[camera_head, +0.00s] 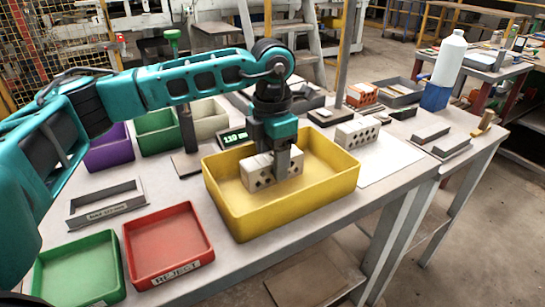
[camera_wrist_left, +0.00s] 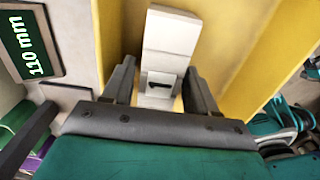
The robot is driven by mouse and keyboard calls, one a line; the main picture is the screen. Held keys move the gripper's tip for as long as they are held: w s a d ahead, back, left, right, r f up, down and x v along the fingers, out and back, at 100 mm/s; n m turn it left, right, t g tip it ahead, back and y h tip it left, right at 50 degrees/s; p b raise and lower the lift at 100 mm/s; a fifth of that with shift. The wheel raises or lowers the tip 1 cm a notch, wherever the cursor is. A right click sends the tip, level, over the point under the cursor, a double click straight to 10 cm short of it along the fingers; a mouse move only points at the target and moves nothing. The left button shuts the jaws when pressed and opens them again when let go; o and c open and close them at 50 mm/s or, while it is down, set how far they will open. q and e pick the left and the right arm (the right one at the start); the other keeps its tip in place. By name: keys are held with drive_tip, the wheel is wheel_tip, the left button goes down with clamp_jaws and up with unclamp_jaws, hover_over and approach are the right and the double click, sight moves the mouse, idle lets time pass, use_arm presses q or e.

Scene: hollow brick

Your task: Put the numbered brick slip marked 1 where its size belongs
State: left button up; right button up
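My left gripper (camera_head: 275,165) points down into the yellow tray (camera_head: 222,205), at a pale brick with holes (camera_head: 257,173). In the left wrist view a pale block (camera_wrist_left: 168,40) lies between the two fingers (camera_wrist_left: 160,80). A small dark mark shows on its near part, and I cannot read it for certain as a 1. The fingers are close to its sides; I cannot tell whether they press on it. My right gripper is not in view.
A display reading 110 mm (camera_wrist_left: 32,45) stands behind the tray. A red REJECT tray (camera_head: 165,240) and a green tray (camera_head: 80,270) are at the front left. A grey labelled holder (camera_head: 105,205) lies behind them. Another pale holed brick (camera_head: 358,132) is on the right.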

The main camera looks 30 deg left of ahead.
sight(272, 157)
use_arm(q)
drive_tip(key=shift+o, duration=1.2)
drive_tip(key=shift+r, duration=0.2)
wheel_tip(272, 157, up, 12)
drive_tip(key=p, duration=0.1)
drive_tip(key=shift+p, duration=0.4)
